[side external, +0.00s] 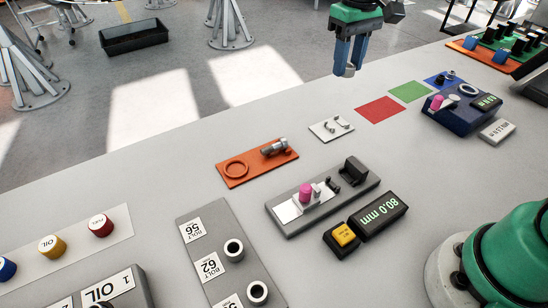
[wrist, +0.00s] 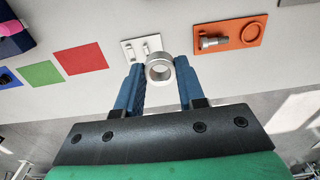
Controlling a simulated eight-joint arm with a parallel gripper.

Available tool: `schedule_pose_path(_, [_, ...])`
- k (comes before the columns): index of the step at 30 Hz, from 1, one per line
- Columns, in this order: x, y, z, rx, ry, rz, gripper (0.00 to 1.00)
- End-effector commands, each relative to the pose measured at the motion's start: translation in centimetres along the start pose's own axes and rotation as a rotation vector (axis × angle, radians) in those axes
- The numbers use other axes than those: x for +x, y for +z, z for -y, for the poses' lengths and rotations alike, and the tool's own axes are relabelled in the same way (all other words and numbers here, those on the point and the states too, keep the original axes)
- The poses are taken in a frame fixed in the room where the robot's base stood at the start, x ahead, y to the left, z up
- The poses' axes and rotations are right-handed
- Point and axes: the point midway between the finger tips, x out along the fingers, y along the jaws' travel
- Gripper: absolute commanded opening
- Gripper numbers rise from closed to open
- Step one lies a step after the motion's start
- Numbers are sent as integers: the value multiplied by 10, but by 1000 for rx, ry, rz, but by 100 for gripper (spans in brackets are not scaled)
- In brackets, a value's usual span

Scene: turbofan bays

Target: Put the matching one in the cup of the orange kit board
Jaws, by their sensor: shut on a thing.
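A grey bolt (side external: 274,147) lies on the board's other end.
A white plate (side external: 331,129) with small metal parts is beside the orange board. A grey measuring fixture (side external: 345,197) with a pink knob stands in front, near a display reading 80.0 mm (side external: 380,216). Red (side external: 380,110) and green (side external: 410,91) squares lie flat. A bolt rack (side external: 205,265) is front left.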

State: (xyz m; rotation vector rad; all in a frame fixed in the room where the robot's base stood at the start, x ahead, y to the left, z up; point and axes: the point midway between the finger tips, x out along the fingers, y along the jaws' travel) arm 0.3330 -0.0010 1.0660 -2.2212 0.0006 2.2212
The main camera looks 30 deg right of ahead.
Motion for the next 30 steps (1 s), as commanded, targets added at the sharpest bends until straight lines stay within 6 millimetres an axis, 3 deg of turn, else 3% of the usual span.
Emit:
schedule_pose_path(17, [2, -4, 6, -16, 0, 0, 0])
schedule_pose_path(20, [9, -14, 22, -68, 0, 0, 0])
schedule_pose_path(23, [23, -30, 51, -155, 0, 0, 0])
schedule_pose_path(30, [71, -53, 139, -392, 0, -1, 0])
